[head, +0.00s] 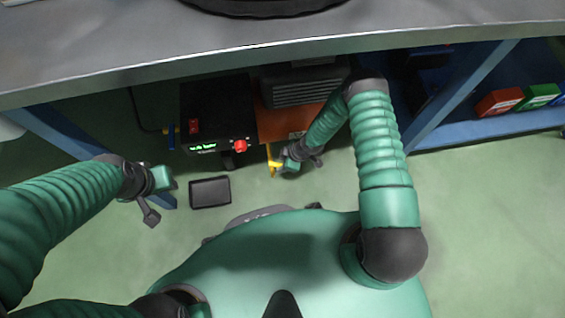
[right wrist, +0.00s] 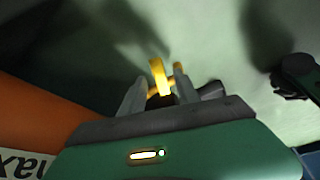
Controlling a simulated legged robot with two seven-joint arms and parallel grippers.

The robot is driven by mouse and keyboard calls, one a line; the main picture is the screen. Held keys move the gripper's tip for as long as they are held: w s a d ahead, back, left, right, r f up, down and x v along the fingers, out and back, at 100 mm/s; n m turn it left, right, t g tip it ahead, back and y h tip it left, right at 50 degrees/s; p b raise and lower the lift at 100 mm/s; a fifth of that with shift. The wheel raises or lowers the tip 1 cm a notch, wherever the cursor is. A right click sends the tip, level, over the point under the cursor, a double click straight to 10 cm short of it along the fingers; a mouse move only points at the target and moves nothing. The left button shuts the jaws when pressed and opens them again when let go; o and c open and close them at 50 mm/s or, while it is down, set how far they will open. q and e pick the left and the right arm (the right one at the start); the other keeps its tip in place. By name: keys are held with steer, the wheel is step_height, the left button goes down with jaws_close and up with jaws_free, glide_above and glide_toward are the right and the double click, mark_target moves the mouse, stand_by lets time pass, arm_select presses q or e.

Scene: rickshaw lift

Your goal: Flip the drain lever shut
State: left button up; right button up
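The yellow drain lever (head: 271,158) hangs at the lower front of an orange unit under the bench. It also shows in the right wrist view (right wrist: 157,75), upright with a short yellow crosspiece. My right gripper (head: 281,165) is at the lever. In the right wrist view its two grey fingers (right wrist: 160,90) stand apart with the yellow lever between their tips; I see no clear grip on it. My left gripper (head: 150,205) is at the left over the floor, away from the lever, with nothing seen in it. Its finger gap cannot be made out.
A black box (head: 215,115) with a red switch, green display and red knob stands left of the orange unit (head: 285,125). The grey bench top (head: 120,55) overhangs both. A black pad (head: 210,192) lies on the floor. Coloured boxes (head: 500,101) sit on the blue shelf at right.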

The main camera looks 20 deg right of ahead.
steer(key=p+v, duration=0.4)
steer(key=v, duration=0.3)
steer(key=shift+r, duration=0.15)
steer(key=shift+s+d, duration=0.1)
